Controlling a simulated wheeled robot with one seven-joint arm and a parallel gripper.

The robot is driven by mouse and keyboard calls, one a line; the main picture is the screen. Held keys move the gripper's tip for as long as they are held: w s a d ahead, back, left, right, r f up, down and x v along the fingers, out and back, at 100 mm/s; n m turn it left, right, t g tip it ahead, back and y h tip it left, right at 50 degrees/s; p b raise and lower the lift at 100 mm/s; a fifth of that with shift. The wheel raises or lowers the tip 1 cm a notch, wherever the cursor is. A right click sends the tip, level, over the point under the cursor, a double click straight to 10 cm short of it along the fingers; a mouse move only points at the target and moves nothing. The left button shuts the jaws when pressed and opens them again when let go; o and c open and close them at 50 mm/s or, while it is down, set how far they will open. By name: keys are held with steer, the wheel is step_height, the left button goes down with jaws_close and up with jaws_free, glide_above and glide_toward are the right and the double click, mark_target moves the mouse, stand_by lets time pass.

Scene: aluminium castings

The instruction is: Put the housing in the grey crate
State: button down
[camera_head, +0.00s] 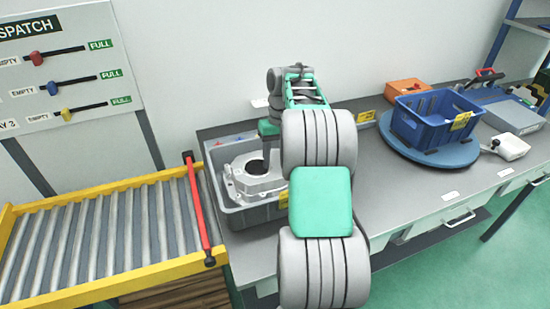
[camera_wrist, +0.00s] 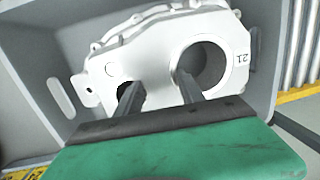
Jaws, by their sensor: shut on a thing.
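The housing (camera_head: 254,184) is a pale aluminium casting with a large round bore. In the head view it sits within the walls of the grey crate (camera_head: 243,219), at the left end of the bench. My gripper (camera_head: 268,160) points down at the housing and is shut on it. In the wrist view both fingers (camera_wrist: 155,92) reach the housing (camera_wrist: 130,62), with one finger at the large bore and one at a smaller opening. The grey crate's wall (camera_wrist: 35,60) shows around it. Whether the housing touches the crate floor is hidden. My arm hides the crate's right part.
A roller conveyor (camera_head: 100,235) with a red bar (camera_head: 197,210) lies left of the bench. A blue crate (camera_head: 425,128) stands on a round blue turntable (camera_head: 395,152) to the right. An orange box (camera_head: 407,90) is behind it. The bench front right of my arm is clear.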

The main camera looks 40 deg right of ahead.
mark_target(277, 160)
step_height(277, 160, down, 3)
steer(key=shift+f, duration=0.15)
steer(key=c, duration=0.7)
jaws_free()
steer(key=shift+f, duration=0.15)
